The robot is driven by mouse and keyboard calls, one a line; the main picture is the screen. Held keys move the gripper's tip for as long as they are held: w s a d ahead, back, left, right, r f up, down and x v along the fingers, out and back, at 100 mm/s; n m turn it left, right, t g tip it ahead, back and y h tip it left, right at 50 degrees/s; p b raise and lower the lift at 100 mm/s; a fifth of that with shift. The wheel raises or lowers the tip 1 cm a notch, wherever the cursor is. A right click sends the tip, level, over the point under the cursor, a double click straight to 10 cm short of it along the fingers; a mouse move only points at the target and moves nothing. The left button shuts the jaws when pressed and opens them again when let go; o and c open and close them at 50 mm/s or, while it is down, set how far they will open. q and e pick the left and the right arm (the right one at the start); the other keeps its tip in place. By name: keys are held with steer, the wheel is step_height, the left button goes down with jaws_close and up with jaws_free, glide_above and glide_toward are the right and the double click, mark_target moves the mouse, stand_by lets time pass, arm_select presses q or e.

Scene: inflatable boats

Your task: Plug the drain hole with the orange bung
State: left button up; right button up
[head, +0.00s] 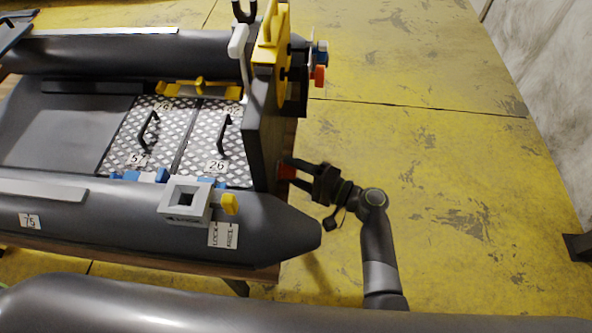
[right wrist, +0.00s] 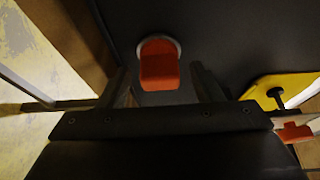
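The orange bung (right wrist: 160,68) sits in a pale round ring, the drain fitting (right wrist: 146,44), on the dark transom (right wrist: 225,35) in the right wrist view. In the head view the bung (head: 287,172) shows against the transom's outer face, low down. My right gripper (head: 300,178) is at the bung. Its two fingers (right wrist: 165,88) stand on either side of it, with a visible gap on each side, so it looks open. The hole itself is hidden behind the bung. My left gripper is not in view.
The grey inflatable tube (head: 265,232) ends close to my right gripper. A yellow bracket (head: 270,45) with red and blue parts stands higher on the transom. Another grey tube (head: 300,305) lies along the near edge.

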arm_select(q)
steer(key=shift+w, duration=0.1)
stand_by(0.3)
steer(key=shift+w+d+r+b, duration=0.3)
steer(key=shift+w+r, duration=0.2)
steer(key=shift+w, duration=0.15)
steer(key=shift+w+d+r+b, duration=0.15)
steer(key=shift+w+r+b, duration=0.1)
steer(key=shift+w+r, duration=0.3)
arm_select(e)
steer(key=v, duration=1.7)
steer(key=shift+d, duration=0.2)
steer(key=shift+s, duration=0.15)
